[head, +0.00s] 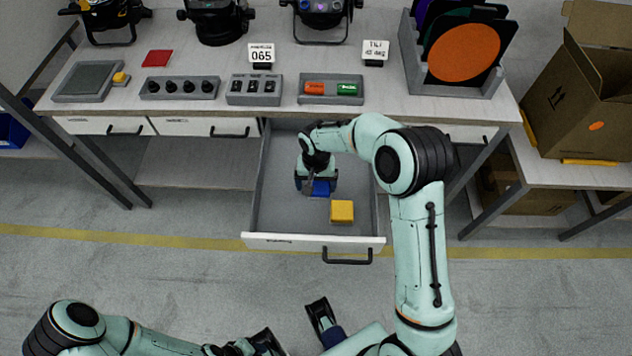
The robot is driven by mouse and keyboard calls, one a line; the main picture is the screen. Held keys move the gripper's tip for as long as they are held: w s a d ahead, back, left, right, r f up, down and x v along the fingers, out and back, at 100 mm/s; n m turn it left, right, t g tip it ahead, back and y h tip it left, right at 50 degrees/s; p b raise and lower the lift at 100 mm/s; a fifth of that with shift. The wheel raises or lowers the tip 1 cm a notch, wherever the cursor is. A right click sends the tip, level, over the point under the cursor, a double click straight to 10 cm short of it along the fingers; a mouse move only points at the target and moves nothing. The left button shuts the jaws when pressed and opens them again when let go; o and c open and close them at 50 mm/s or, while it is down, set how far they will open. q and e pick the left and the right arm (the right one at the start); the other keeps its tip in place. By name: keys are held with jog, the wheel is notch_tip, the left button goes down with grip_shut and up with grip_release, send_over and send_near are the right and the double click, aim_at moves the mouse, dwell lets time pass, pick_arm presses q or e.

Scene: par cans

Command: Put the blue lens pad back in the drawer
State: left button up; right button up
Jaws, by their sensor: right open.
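A yellow block (342,211) lies in the drawer, in front and to the right of the blue pad. My left gripper (268,343) is low at the bottom edge, away from the drawer, and partly cut off; its jaw state is unclear.
The workbench (225,120) above holds switch and knob boxes, a red pad (157,58), lamps and a rack of coloured discs (464,53). Other drawers are closed. A cardboard box (580,100) stands at right. The floor before the drawer is clear.

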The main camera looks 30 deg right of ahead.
aim_at(316, 184)
notch_tip(316, 184, up, 12)
jog(key=p, duration=0.1)
jog(key=shift+r, duration=0.15)
dwell(0.6)
